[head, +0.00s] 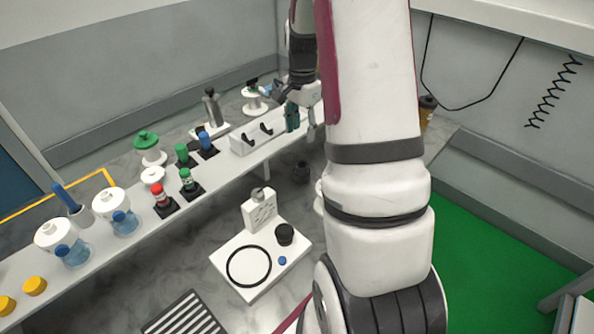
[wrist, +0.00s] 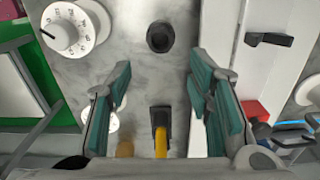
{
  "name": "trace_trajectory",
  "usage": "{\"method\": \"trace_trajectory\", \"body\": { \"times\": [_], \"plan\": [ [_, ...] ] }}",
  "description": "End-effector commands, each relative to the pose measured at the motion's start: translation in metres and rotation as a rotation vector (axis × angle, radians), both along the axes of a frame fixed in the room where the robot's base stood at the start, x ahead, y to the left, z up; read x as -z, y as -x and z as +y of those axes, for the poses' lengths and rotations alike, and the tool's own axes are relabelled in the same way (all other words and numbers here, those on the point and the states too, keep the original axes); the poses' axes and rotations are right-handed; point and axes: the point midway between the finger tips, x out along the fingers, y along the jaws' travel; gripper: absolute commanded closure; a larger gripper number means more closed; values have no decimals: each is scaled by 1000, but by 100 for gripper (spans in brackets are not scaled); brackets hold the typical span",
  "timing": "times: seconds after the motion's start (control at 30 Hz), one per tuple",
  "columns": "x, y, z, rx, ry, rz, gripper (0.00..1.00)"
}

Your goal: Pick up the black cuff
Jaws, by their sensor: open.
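A small dark, round, cup-like piece that looks like the black cuff (head: 300,172) stands on the grey marbled surface, just right of the long white shelf. In the wrist view, what appears to be the same black cuff (wrist: 160,38) shows at top centre, with a dark hollow middle. My gripper (head: 301,118) is above the far part of the shelf, partly hidden by my arm. In the wrist view, the teal fingers of my gripper (wrist: 163,90) are spread wide. The cuff lies beyond the fingertips, apart from them.
A black-and-yellow piece (wrist: 160,130) shows between the fingers. A white dial (wrist: 72,32) is left of the cuff. The white shelf (head: 225,178) carries bottles and capped vials. A white plate (head: 222,258) nearer me holds a ring and another black cylinder (head: 285,234).

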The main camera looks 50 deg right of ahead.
Motion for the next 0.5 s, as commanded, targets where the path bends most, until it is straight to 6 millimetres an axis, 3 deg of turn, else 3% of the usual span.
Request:
{"method": "trace_trajectory", "body": {
  "times": [0.3,0.5],
  "plan": [
    [57,2,1,-2,-3,3,53],
    [76,1,1,-3,-1,1,53]
  ]
}}
